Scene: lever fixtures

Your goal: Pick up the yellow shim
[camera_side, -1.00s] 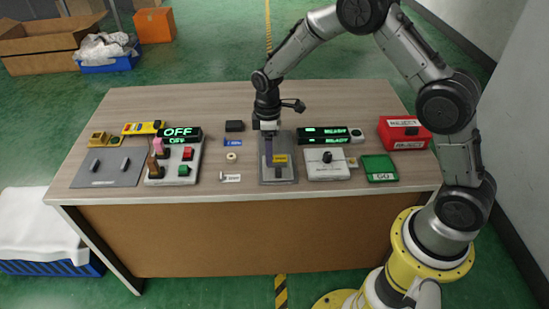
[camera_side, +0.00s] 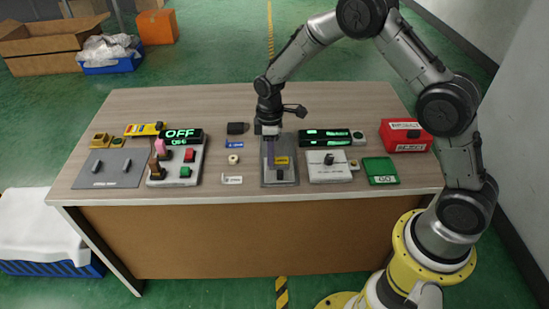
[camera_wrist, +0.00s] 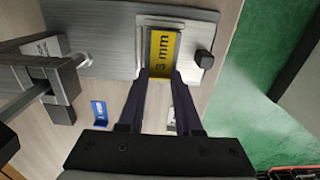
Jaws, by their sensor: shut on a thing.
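The yellow shim (camera_wrist: 162,54) is a flat piece marked "3 mm" in the wrist view. It lies between the fingertips of my gripper (camera_wrist: 160,76), which is shut on it. In the side view the yellow shim (camera_side: 282,160) shows at the grey metal fixture plate (camera_side: 291,179), with my gripper (camera_side: 270,165) coming down over the plate from behind. I cannot tell whether the shim is touching the plate or lifted clear of it. A dark block sits on the plate at the shim's near side.
Left of the fixture lie a blue label (camera_side: 234,142), a tape roll (camera_side: 233,160) and a small white tag (camera_side: 232,180). A white lever box (camera_side: 326,172) and a green display (camera_side: 325,137) stand to the right. A switch panel (camera_side: 190,158) stands farther left.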

